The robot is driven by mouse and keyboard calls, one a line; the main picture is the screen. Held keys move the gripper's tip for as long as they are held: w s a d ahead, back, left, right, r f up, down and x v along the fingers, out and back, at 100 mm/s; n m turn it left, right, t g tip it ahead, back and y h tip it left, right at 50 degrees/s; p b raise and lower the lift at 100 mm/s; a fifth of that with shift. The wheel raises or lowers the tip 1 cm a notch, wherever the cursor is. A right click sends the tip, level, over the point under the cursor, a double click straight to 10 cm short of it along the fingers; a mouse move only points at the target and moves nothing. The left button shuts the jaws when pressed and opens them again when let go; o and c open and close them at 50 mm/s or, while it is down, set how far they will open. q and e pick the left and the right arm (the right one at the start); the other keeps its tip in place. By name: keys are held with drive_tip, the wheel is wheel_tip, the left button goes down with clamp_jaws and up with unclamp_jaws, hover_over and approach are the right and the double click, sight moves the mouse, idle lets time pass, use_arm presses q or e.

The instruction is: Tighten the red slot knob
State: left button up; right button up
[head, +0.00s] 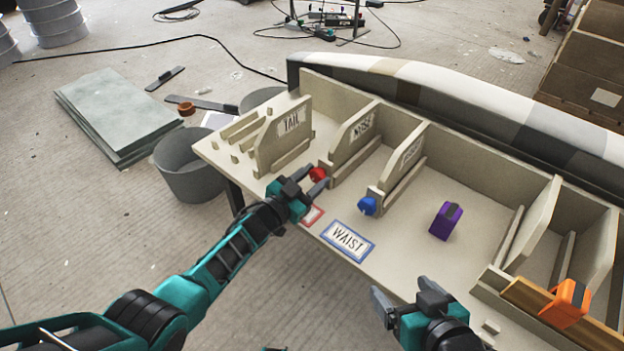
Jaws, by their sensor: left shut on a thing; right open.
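The red slot knob (318,174) sits at the front end of the slot by the upright board marked NOSE (357,128), on the beige bench (400,255). My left gripper (318,182) is at the red knob and shut on it; its fingers hide part of the knob. A blue knob (367,206) sits at the front of the neighbouring slot to the right. My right gripper (407,297) is open and empty at the bench's front edge, well away from the red knob.
A purple block (446,221) stands on the bench, and an orange-topped tool (567,303) lies at the right. A board marked TAIL (288,126) stands left of the red knob. A WAIST label (347,241) lies at the front edge. A grey bucket (188,172) stands on the floor.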

use_arm(q)
drive_tip(key=shift+f+m, duration=0.1)
drive_tip(key=shift+m, duration=0.2)
use_arm(e)
drive_tip(key=shift+w+r, duration=0.15)
drive_tip(key=shift+w, duration=0.1)
use_arm(q)
drive_tip(key=o, duration=1.1)
drive_tip(key=shift+c, duration=0.2)
use_arm(e)
drive_tip(key=shift+s, duration=0.15)
